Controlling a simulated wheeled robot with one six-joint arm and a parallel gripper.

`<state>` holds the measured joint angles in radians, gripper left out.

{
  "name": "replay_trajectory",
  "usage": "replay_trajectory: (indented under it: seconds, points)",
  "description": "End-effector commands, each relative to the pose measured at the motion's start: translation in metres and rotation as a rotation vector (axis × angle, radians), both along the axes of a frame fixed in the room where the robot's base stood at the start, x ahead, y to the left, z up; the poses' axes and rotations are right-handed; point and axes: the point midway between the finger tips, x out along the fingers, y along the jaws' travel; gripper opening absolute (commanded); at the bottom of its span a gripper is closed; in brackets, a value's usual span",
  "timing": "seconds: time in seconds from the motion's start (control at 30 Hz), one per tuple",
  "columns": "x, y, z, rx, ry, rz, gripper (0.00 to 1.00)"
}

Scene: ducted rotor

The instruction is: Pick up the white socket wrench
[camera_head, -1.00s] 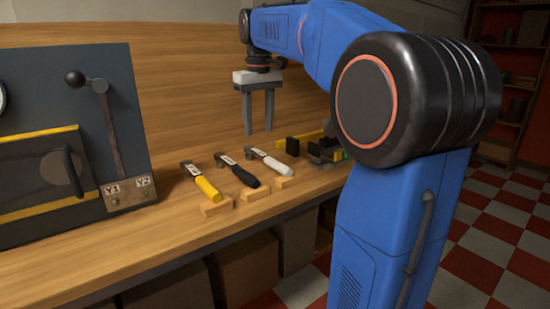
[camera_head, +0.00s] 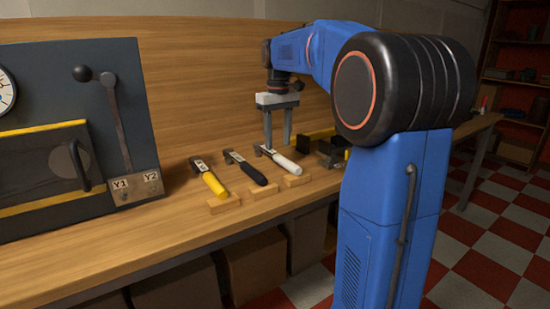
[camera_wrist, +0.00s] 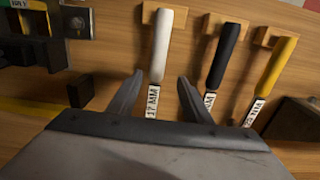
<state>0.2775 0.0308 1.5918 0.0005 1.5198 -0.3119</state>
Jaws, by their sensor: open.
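The white socket wrench (camera_head: 284,162) lies on the wooden bench, its white handle resting on a small wooden block. In the wrist view its white handle (camera_wrist: 162,46) points away from me and its label reads 17 MM. My gripper (camera_head: 278,148) is open and points down at the wrench's head end. In the wrist view the two fingers of my gripper (camera_wrist: 160,84) stand on either side of the wrench, apart from it. The head of the wrench is hidden behind my gripper body there.
A black-handled wrench (camera_head: 246,168) and a yellow-handled wrench (camera_head: 210,180) lie to the left, each on a block. Dark metal parts (camera_head: 328,152) stand close on the right. A grey panel with a lever (camera_head: 112,110) stands at the left.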

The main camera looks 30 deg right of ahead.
Motion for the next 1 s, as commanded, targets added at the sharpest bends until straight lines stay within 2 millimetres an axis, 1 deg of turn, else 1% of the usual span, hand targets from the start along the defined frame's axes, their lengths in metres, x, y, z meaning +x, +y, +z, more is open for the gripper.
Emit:
replay_trajectory:
  seconds: [0.03, 0.1, 0.37, 0.6, 0.7, 0.8, 1.0]
  points:
    - [-0.001, 0.0, -0.007, 0.001, 0.001, 0.0, 0.45]
    - [-0.001, 0.0, -0.015, 0.0, 0.001, 0.0, 0.45]
    - [-0.001, -0.002, -0.031, 0.0, 0.001, 0.0, 0.45]
    - [-0.005, -0.007, -0.062, 0.001, 0.002, 0.0, 0.45]
    - [-0.005, -0.007, -0.071, 0.0, 0.0, 0.0, 0.45]
    - [-0.005, -0.007, -0.076, 0.0, 0.0, 0.0, 0.45]
    - [-0.005, -0.007, -0.076, 0.0, 0.0, 0.0, 0.45]
